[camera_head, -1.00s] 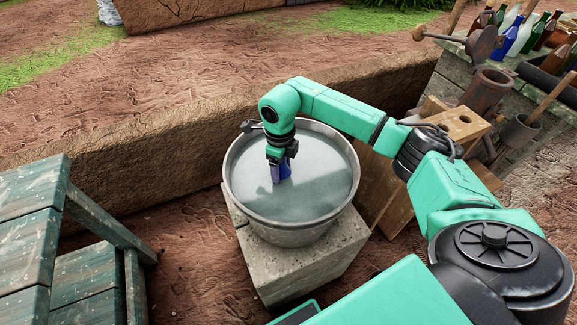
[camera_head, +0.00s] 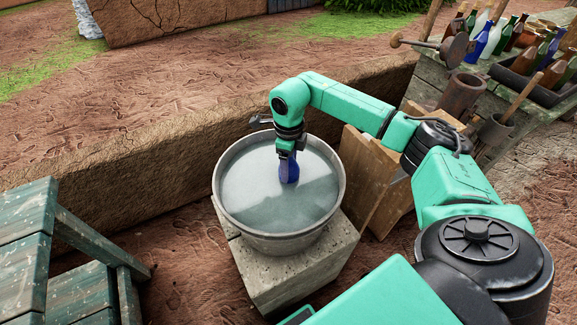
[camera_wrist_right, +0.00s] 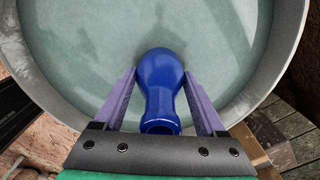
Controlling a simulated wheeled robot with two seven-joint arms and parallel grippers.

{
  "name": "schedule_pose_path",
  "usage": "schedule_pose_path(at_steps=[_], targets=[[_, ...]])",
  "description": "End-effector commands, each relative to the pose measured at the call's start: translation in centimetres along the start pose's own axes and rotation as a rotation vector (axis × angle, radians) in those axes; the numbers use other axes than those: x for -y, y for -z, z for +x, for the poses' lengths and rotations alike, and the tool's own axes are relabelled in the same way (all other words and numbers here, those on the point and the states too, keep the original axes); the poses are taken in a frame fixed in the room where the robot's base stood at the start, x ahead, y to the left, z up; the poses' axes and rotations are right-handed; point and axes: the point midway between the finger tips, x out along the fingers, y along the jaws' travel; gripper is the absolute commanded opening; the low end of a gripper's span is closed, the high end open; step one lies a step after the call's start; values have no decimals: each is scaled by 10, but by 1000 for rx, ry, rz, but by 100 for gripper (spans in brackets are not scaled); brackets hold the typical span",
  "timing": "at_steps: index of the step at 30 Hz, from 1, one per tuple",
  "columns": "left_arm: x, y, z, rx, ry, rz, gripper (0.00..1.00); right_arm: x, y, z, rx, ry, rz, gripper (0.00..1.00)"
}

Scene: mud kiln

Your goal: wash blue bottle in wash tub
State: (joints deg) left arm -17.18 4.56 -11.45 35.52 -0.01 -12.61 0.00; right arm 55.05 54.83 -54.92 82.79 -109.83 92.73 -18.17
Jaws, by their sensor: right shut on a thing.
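The wash tub (camera_head: 228,222) is a round grey metal tub of cloudy water on a stone block. My right gripper (camera_head: 288,158) reaches down over the tub from the right and is shut on the blue bottle (camera_head: 289,172). In the right wrist view the blue bottle (camera_wrist_right: 160,85) sits between the purple fingers of the gripper (camera_wrist_right: 161,103), with its open end toward the wrist and its body over the water. I cannot tell how deep the bottle is in the water. My left gripper is not in view.
A weathered green wooden bench (camera_head: 28,240) stands at the left. A wooden table (camera_head: 440,72) at the right holds several bottles (camera_head: 490,35). A wooden board (camera_head: 365,175) stands just right of the tub. A low mud wall (camera_head: 150,155) runs behind the tub.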

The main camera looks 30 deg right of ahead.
Motion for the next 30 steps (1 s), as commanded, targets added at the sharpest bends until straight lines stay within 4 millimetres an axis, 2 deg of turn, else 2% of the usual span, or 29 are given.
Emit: schedule_pose_path(at_steps=[1, 24, 27, 30], targets=[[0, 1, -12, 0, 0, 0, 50, 0, 0, -15, 2, 1, 0, 11], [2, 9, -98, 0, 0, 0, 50, 0, 0, -130, 2, 1, 0, 11], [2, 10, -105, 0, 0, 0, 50, 0, 0, -140, 2, 1, 0, 11], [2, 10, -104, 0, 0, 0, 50, 0, 0, -140, 1, 1, 0, 11]])
